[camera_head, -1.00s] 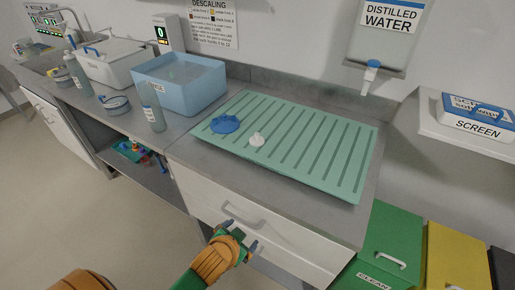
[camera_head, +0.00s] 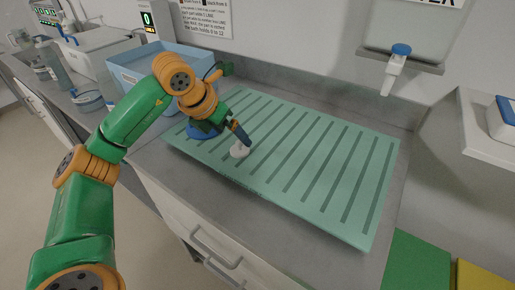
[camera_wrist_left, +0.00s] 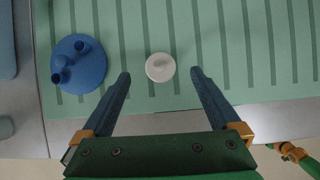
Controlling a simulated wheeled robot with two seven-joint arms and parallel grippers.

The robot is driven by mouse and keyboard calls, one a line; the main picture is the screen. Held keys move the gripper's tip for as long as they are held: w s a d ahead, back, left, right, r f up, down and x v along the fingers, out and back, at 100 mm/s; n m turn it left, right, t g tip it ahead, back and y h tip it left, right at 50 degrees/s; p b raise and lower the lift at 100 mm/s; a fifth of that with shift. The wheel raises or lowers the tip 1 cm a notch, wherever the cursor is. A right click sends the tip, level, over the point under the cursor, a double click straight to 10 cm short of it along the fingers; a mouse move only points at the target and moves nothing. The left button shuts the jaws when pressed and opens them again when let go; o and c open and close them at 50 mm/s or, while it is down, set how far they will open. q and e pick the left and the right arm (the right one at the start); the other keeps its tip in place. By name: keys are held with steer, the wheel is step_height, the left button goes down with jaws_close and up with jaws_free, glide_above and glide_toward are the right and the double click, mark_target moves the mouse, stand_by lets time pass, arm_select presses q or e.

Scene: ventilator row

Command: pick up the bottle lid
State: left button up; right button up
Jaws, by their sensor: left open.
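The bottle lid, a small white round cap with a raised middle (camera_head: 239,151), lies on the green ribbed mat (camera_head: 310,175). In the left wrist view the lid (camera_wrist_left: 160,67) shows whole, centred between the fingertips and slightly beyond them. My left gripper (camera_wrist_left: 160,80) is open and empty, with one finger on each side of the lid in that view. In the head view my left gripper (camera_head: 236,128) is just above and behind the lid; its other finger is hidden. Part of what looks like my right gripper (camera_wrist_left: 292,152) shows at the wrist view's lower right, its fingers unclear.
A blue round part with ports (camera_wrist_left: 79,64) lies left of the lid, close to the left finger; my arm partly covers it in the head view (camera_head: 203,132). A blue tub (camera_head: 140,68) stands behind left. The mat's right side is clear. A water tap (camera_head: 397,65) hangs behind right.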

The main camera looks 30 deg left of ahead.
mark_target(239, 142)
arm_select(q)
steer(key=shift+w+a+f, duration=0.25)
steer(key=shift+w+f, duration=0.1)
steer(key=shift+d+f+p, duration=0.15)
steer(key=shift+p, duration=0.2)
steer(key=shift+d+f+p, duration=0.2)
steer(key=shift+f+p, duration=0.4)
steer(key=shift+p, duration=0.2)
steer(key=x, duration=0.3)
steer(key=shift+w, duration=0.2)
steer(key=shift+w+f, duration=0.25)
steer(key=shift+s+r, duration=0.15)
steer(key=shift+s, duration=0.1)
steer(key=c, duration=0.9)
steer(key=shift+w, duration=0.1)
steer(key=c, duration=0.5)
arm_select(e)
steer(key=shift+s+r, duration=0.5)
steer(key=shift+r, duration=0.4)
